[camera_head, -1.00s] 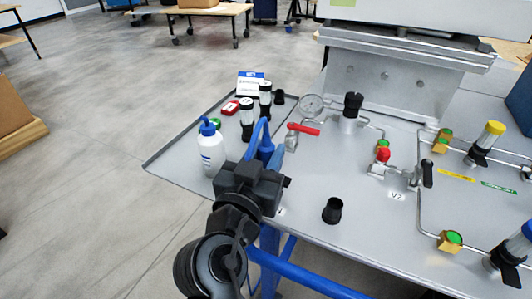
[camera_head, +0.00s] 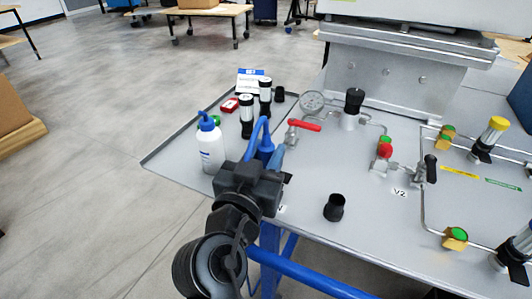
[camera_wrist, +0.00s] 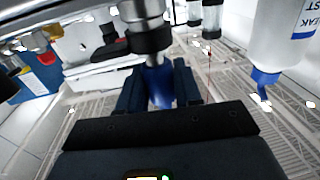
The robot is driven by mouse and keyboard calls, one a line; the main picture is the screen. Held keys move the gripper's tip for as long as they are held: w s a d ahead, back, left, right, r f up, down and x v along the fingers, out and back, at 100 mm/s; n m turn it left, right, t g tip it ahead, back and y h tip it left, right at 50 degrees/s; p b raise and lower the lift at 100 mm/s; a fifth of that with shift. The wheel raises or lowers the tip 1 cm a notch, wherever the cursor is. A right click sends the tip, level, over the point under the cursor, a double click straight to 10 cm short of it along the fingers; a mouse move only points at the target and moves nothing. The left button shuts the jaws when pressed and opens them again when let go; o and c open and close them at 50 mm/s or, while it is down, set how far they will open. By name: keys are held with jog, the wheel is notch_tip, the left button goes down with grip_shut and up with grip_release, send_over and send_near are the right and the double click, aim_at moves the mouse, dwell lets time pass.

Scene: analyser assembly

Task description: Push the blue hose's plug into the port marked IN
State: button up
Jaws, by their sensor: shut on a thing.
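My gripper (camera_head: 268,172) is at the front left edge of the grey bench panel. In the wrist view, the blue plug (camera_wrist: 160,84) sits between my two dark fingers (camera_wrist: 159,92). A metal stem with a dark collar (camera_wrist: 149,38) lies right against the plug's far end; I cannot tell how deep the two are joined. The port marked IN and its marking cannot be made out in the head view, where my gripper covers that area.
A white wash bottle (camera_head: 210,146) stands left of my gripper. A red-handled valve (camera_head: 304,125), a gauge (camera_head: 312,102) and dark-capped vials (camera_head: 246,116) stand behind it. A black cup-shaped part (camera_head: 334,207) is to the right. Bare panel lies around that part.

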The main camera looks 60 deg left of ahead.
jog(key=shift+f+b, duration=0.5)
jog(key=shift+b, duration=0.1)
dwell(0.5)
jog(key=o, duration=1.1)
jog(key=shift+o, duration=0.2)
jog(key=v, duration=0.7)
jog(key=shift+s+d, duration=0.25)
jog(key=shift+s, duration=0.1)
